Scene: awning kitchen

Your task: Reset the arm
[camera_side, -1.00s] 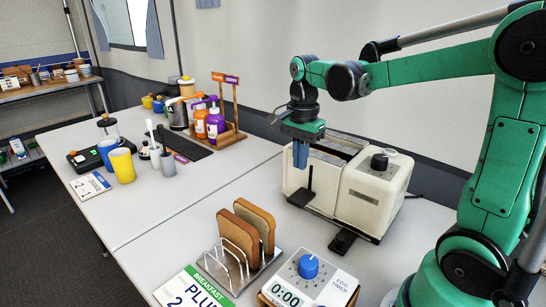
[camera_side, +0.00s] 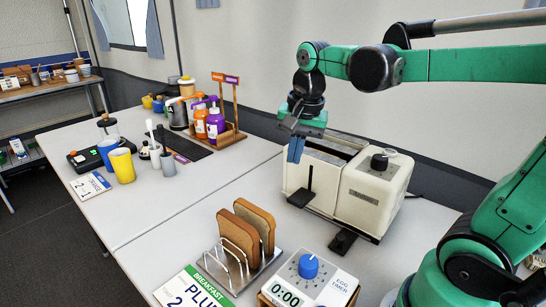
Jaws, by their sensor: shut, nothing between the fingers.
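My gripper (camera_side: 296,150) hangs from my green arm above the far left end of the cream toaster (camera_side: 370,197). Its blue fingers are together and point down, with nothing seen between them. From this angle I cannot tell how far the fingertips are from the toaster's edge. The toaster has a dark slot opening on top and a dark knob.
Brown toast slices stand in a wire rack (camera_side: 240,268) at the front. An egg timer (camera_side: 310,275) with a blue knob is to its right. A wooden caddy (camera_side: 225,138) with bottles stands behind, left of my gripper. A yellow cup (camera_side: 122,166) is further left.

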